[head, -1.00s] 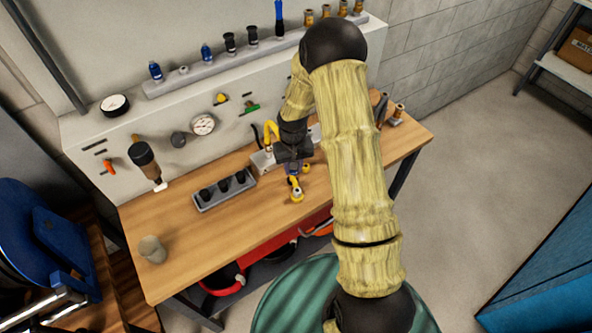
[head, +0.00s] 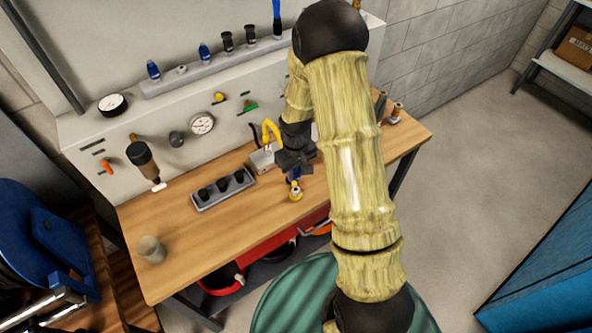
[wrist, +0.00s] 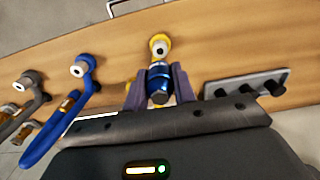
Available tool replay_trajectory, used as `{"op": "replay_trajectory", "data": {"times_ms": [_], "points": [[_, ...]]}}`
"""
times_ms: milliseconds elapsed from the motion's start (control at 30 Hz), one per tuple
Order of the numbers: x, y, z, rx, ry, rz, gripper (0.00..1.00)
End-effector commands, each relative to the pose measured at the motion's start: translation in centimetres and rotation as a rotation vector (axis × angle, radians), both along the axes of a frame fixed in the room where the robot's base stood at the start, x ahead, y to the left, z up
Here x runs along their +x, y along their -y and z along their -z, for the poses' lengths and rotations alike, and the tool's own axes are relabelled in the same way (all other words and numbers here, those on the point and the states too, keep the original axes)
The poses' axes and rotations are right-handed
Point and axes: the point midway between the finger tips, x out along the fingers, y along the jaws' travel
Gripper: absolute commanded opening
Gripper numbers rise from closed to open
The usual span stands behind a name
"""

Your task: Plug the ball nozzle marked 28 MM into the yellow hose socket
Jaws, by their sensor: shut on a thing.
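My gripper (wrist: 158,90) is shut on a blue nozzle (wrist: 158,82) with a dark end facing the wrist camera. No 28 MM marking is readable on it. The yellow hose socket (wrist: 160,47), a yellow ring with a pale face and dark centre, shows just beyond the nozzle in the wrist view. In the head view, the socket (head: 296,195) lies near the bench's front edge, just below my gripper (head: 295,174). I cannot tell whether nozzle and socket touch. More yellow shows behind one finger.
A grey tray (wrist: 247,82) with black posts lies beside the gripper. A blue hose end (wrist: 80,68) and a grey hose end (wrist: 28,80) lie on the other side. The rear ledge (head: 190,79) holds several fittings.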

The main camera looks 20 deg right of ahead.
Motion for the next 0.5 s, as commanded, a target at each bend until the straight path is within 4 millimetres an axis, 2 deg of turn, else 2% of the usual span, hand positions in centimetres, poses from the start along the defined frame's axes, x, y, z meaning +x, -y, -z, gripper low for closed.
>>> {"op": "replay_trajectory", "data": {"times_ms": [500], "points": [[0.0,0.0,4.3,0.000,0.000,0.001,0.00]]}}
